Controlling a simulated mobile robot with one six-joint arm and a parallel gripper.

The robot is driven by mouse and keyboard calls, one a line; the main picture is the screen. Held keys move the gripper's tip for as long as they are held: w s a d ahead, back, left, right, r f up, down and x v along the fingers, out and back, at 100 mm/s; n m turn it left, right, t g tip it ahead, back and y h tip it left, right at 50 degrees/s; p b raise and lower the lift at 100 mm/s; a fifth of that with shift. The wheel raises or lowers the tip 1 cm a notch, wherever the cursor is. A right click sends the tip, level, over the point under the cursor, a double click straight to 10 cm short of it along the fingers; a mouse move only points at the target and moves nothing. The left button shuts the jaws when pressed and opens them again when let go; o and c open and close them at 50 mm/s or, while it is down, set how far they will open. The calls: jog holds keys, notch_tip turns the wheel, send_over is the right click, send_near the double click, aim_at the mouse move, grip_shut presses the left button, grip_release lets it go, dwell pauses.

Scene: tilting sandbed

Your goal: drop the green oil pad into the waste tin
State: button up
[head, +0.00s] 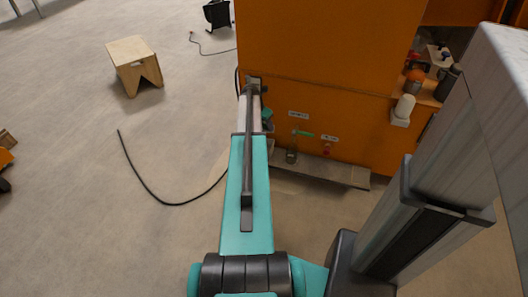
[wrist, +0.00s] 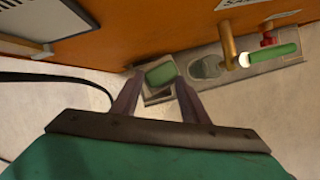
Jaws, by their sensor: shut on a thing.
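The green oil pad (wrist: 160,74) is between the tips of my gripper (wrist: 157,78) in the wrist view, and my gripper is shut on it. A small grey, square-edged container (wrist: 155,97), which looks like the waste tin, lies behind and just below the pad. I cannot tell whether the pad is above its opening or within its rim. In the head view my arm hides most of the gripper, and a small green patch (head: 268,114), which may be the pad, shows at the arm's right side.
A grey ledge (head: 340,175) runs along the foot of the orange machine (head: 320,50). On it a clear jar (head: 291,155) stands under a brass tap (wrist: 228,45) with a green handle (wrist: 275,53). A black cable (head: 150,190) lies on the floor, left. A wooden stool (head: 130,52) stands farther off.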

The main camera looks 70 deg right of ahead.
aim_at(264, 130)
jog(key=shift+f, duration=0.1)
jog(key=shift+f+b, duration=2.9)
jog(key=o, duration=1.5)
jog(key=shift+r, duration=0.1)
jog(key=p+v, duration=0.4)
jog(key=v, duration=0.9)
jog(key=shift+w+a+r, duration=0.2)
jog(key=shift+r, duration=0.15)
